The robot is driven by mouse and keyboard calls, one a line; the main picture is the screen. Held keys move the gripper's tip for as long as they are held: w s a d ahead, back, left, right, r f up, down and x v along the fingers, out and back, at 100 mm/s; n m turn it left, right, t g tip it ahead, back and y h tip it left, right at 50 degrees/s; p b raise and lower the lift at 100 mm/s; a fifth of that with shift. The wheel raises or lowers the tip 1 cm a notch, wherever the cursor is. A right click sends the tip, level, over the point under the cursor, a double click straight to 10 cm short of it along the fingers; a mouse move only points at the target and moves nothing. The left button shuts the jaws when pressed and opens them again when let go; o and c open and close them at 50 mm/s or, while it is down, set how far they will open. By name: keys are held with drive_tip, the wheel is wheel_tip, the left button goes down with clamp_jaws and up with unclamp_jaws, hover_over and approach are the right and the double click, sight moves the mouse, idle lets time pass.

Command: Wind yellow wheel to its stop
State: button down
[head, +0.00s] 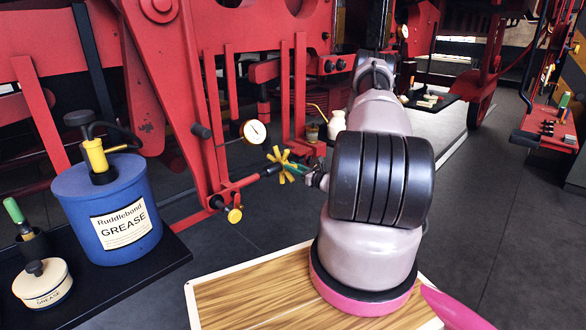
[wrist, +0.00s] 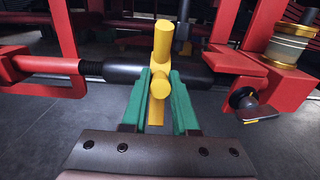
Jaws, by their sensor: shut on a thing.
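The yellow wheel (head: 277,158) is a small hub with stubby spokes, on a dark shaft beside the red frame, in the middle of the head view. In the wrist view its yellow spokes and hub (wrist: 162,47) show close up, in front of a black cylinder (wrist: 125,73). My gripper (wrist: 160,85) has green fingers, shut on one lower spoke of the wheel, with one finger on each side. In the head view my gripper (head: 298,169) reaches the wheel from the right. Part of the wheel is hidden behind the fingers.
A white-faced gauge (head: 255,132) sits just above left of the wheel. A second yellow knob (head: 234,215) is below it. A blue grease drum (head: 107,208) stands on a black tray at left. In the wrist view a brass-and-glass cup (wrist: 290,45) and a black ball knob (wrist: 243,99) are at right.

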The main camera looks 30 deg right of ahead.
sight(292, 177)
drive_tip(key=shift+f, duration=0.1)
idle(0.4)
drive_tip(key=shift+s+f, duration=0.2)
drive_tip(key=shift+f, duration=1.2)
drive_tip(key=shift+w+a+f, duration=0.1)
drive_tip(key=shift+w+f, duration=0.15)
drive_tip(key=shift+f, duration=0.4)
drive_tip(key=shift+w+f, duration=0.2)
drive_tip(key=shift+f, duration=0.5)
drive_tip(key=shift+w+a+f, duration=0.15)
drive_tip(key=shift+w+f, duration=0.35)
drive_tip(key=shift+f, duration=0.2)
drive_tip(key=shift+f, duration=0.1)
